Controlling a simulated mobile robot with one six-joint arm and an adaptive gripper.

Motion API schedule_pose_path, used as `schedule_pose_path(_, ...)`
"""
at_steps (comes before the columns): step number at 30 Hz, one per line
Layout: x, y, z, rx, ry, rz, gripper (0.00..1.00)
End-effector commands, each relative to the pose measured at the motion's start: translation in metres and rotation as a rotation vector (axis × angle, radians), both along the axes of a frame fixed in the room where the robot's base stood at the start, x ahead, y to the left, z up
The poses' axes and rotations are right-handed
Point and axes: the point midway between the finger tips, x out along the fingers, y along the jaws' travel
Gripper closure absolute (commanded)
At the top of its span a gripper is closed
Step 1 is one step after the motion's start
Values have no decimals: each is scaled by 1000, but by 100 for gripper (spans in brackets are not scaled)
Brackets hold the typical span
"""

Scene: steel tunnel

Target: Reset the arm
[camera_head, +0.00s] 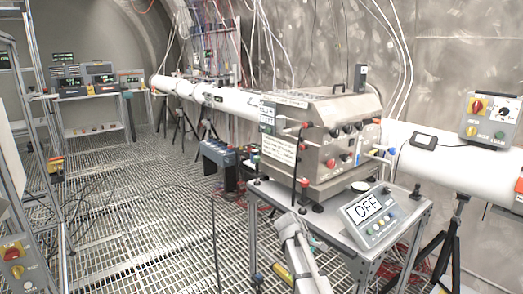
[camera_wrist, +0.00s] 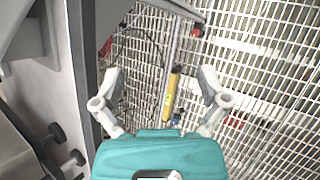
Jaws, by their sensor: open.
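My gripper (camera_wrist: 160,73) is open in the wrist view. Its two grey fingers stand wide apart in front of the teal gripper body, with nothing between their tips. It points down toward the metal grating floor (camera_wrist: 265,75). A yellow bar-shaped object (camera_wrist: 171,97) shows below, between the fingers in the picture and apart from them. In the head view a pale arm link shows at the bottom centre, beside the metal cart (camera_head: 335,232). The gripper itself cannot be made out there.
A steel box with knobs (camera_head: 325,135) and a display reading OFF (camera_head: 370,212) stand on the cart. A white pipe (camera_head: 235,100) runs behind it along the wall. A metal frame and control box (camera_head: 15,260) stand at left. Open grating floor (camera_head: 140,215) lies between.

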Motion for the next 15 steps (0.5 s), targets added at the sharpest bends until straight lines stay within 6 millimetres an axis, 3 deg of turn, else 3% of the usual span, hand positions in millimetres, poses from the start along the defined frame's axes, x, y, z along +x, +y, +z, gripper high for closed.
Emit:
schedule_pose_path(1, -31, -4, -6, 59, -31, -56, 7)
schedule_pose_path(6, -96, 0, -25, 266, -129, -270, 7)
schedule_pose_path(15, -163, 15, -37, 498, -209, -549, 7)
